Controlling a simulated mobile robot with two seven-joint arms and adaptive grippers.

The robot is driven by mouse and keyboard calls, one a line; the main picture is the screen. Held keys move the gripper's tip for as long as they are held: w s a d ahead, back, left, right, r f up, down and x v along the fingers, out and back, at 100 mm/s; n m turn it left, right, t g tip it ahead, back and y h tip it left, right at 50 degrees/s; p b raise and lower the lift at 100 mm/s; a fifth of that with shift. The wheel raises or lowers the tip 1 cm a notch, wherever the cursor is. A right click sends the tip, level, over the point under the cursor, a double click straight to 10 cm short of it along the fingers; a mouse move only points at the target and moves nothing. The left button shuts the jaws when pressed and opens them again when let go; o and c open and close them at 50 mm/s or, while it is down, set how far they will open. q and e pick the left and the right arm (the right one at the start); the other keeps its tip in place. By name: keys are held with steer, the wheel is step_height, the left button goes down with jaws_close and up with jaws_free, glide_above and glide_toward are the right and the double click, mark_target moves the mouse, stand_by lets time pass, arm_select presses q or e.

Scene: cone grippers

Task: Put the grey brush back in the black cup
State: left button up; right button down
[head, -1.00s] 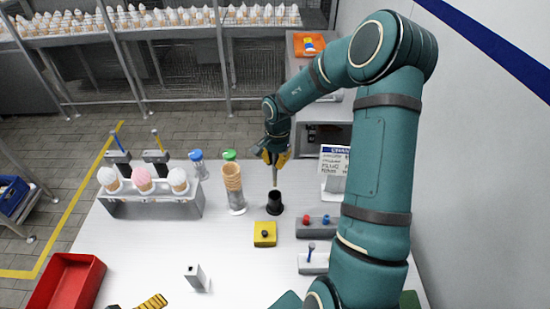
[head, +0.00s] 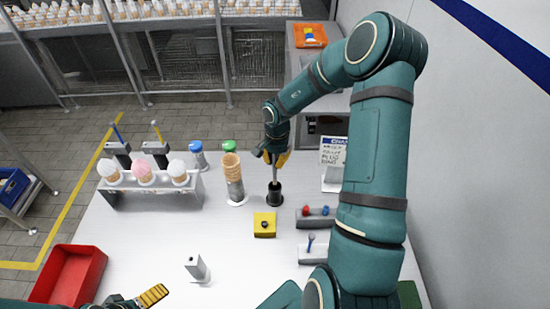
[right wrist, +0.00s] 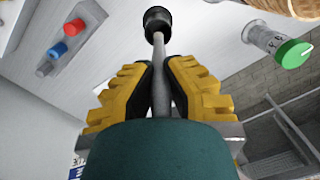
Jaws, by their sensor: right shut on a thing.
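The black cup (head: 275,197) stands upright on the white table and shows at the top of the right wrist view (right wrist: 157,20). My right gripper (head: 277,160) is above the cup, its yellow fingers (right wrist: 160,85) shut on the grey brush (head: 275,174). The brush hangs near upright, and in the right wrist view its grey shaft (right wrist: 159,60) runs to the cup's mouth. Its lower end appears inside the mouth; how deep is hidden. My left gripper (head: 153,296) is low at the bottom left, away from the cup; its opening cannot be made out.
A yellow block with a black knob (head: 264,224) is just in front of the cup. A cone stack (head: 232,172) stands left of it, a grey block with red and blue knobs (head: 316,214) right. A cone rack (head: 150,184) and red bin (head: 68,275) are further left.

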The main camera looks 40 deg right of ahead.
mark_target(275, 177)
steer(key=shift+f, duration=0.1)
steer(key=shift+f, duration=2.4)
steer(key=c, duration=1.1)
jaws_free()
steer(key=shift+o, duration=0.2)
steer(key=shift+r, duration=0.1)
steer(key=r, duration=1.1)
steer(key=shift+s+d+r, duration=0.1)
steer(key=shift+d+r, duration=0.2)
steer(key=shift+r, duration=0.1)
